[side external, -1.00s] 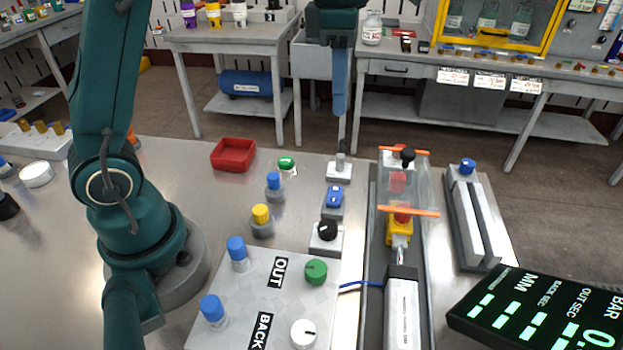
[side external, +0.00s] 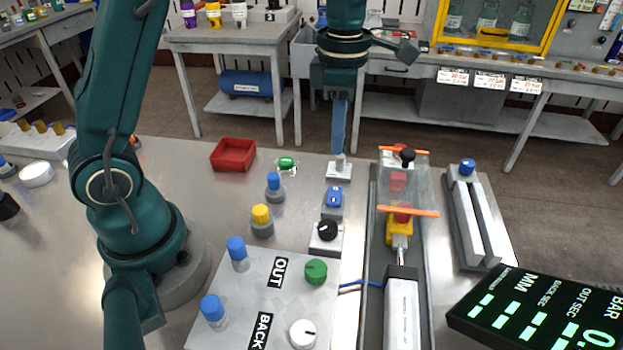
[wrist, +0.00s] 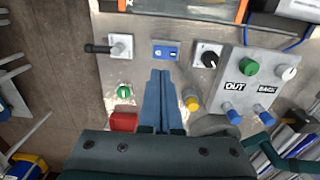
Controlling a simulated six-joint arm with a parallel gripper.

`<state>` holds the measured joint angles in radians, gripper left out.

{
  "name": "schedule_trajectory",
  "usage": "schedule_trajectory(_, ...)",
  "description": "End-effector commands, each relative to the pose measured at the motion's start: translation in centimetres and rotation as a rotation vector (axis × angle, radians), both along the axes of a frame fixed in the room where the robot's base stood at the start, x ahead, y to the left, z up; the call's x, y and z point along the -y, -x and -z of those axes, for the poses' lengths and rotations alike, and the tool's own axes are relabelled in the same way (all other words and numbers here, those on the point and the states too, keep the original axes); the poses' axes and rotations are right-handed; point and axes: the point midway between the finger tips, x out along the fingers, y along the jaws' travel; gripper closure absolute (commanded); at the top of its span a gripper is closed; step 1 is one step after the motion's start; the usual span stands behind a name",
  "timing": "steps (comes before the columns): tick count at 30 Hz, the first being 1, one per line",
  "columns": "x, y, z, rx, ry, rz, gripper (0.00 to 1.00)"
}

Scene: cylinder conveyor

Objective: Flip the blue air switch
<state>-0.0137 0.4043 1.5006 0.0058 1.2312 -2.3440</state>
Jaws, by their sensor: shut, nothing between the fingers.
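The blue switch (side external: 334,196) is a small blue rocker on a grey block on the metal bench. It also shows in the wrist view (wrist: 166,53), just beyond my fingertips. My gripper (side external: 339,153) points down with its blue-grey fingers shut together and empty. In the side view the fingertips overlap the top of a grey lever switch (side external: 339,170), behind the blue switch; I cannot tell whether they touch it. In the wrist view the fingers (wrist: 160,73) are apart from that lever (wrist: 100,49) and line up with the blue switch.
A black knob (side external: 327,231) stands in front of the blue switch. Yellow (side external: 261,213) and green (side external: 286,162) knobs are to its left. A clear-covered station with orange edges (side external: 408,212) is close on the right. A red tray (side external: 233,154) sits at the back left.

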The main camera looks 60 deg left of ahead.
Motion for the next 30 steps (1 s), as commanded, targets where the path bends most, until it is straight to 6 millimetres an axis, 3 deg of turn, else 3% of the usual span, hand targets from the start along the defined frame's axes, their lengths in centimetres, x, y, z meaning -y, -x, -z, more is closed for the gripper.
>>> schedule_trajectory(6, 0.0, 0.1, 4.6, -0.008, 0.000, 0.000, 1.00)
schedule_trajectory(12, -0.1, 0.0, 7.4, -0.004, 0.001, 0.000, 1.00)
schedule_trajectory(18, -0.1, 0.0, 8.5, -0.001, 0.001, 0.000, 1.00)
schedule_trajectory(30, -0.1, -0.1, 8.7, -0.014, 0.011, -0.003, 1.00)
